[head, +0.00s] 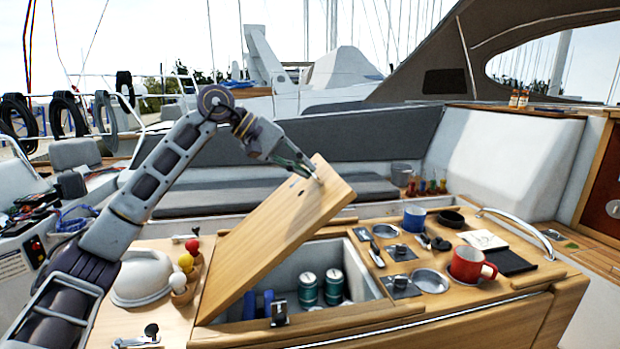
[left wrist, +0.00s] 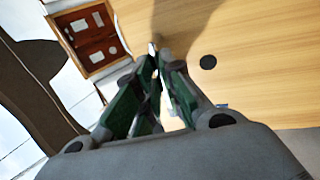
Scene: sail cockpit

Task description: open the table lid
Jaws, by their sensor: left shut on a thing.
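The wooden table lid (head: 275,235) stands tilted up over the table, its raised edge toward the upper right. Under it an open compartment (head: 365,275) shows, with green cans (head: 308,289) and blue items (head: 258,303) inside. My left gripper (head: 313,170) is at the lid's raised top edge and is shut on it. In the left wrist view, my left gripper's fingers (left wrist: 158,75) are close together at the edge of the lid (left wrist: 250,70), near a dark round hole in it. My right gripper is not in view.
A red mug (head: 470,265), a blue mug (head: 414,219), a black notebook (head: 509,261) and metal fittings lie on the table's right side. A white domed object (head: 142,277) and cups with colored balls (head: 186,263) stand left of the lid. A grey bench (head: 235,196) is behind.

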